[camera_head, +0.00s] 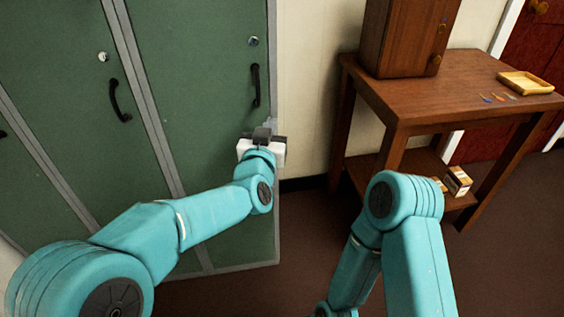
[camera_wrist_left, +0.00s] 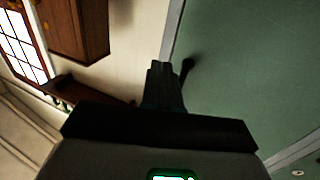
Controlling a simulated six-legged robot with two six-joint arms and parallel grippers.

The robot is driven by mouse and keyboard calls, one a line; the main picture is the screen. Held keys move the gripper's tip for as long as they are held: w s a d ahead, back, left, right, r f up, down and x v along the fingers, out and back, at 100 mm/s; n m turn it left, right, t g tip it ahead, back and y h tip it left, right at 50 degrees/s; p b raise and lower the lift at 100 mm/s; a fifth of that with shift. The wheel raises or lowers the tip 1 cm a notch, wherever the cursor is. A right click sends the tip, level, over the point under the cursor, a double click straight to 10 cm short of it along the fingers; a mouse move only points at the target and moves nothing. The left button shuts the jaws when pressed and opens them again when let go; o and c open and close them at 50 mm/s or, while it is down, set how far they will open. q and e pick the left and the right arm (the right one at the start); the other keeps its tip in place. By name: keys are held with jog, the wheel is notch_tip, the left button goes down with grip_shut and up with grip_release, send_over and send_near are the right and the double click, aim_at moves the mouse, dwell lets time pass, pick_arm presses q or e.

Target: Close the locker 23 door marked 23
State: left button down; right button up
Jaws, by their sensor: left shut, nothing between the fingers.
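The green locker doors fill the left of the head view. The rightmost door (camera_head: 205,95) has a black handle (camera_head: 255,85) and a round lock (camera_head: 253,41); it looks about flush with its grey frame, but I cannot tell if it is fully shut. No number 23 is readable. My left gripper (camera_head: 263,132) is shut and empty, just below the handle near the door's right edge; contact is unclear. In the left wrist view the closed fingers (camera_wrist_left: 162,70) point along the green door (camera_wrist_left: 250,80), with its handle (camera_wrist_left: 187,66) beside them. My right gripper is out of view.
A wooden table (camera_head: 400,105) stands to the right, with a wooden cabinet (camera_head: 405,40) and a yellow tray (camera_head: 525,83) on it. Small boxes (camera_head: 457,181) sit on its lower shelf. Brown floor lies clear between locker and table.

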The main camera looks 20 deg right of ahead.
pick_arm(q)
jog(key=s+a, duration=0.1)
jog(key=s, duration=0.9)
jog(key=w+a+f+n+y, duration=0.35)
jog(key=w+a+f, duration=0.25)
jog(key=a+f, duration=0.45)
jog(key=s+a+f+n+g+y, duration=0.1)
jog(key=s+a+f+g+y, duration=0.15)
jog(key=a+f, duration=0.75)
jog(key=s+a+f+g+y, duration=0.1)
jog(key=s+a+f+g, duration=0.3)
jog(key=a+f, duration=0.5)
jog(key=s+f+n+g+h, duration=0.15)
jog(key=s+f+g, duration=0.35)
jog(key=s+f, duration=0.7)
jog(key=s+d+n+g+h, duration=0.15)
jog(key=s+g, duration=0.25)
jog(key=s, duration=0.9)
notch_tip(320, 180, up, 22)
jog(key=p, duration=2.3)
jog(key=shift+w+d+r, duration=0.15)
jog(key=shift+w+d, duration=0.1)
jog(key=shift+w, duration=0.05)
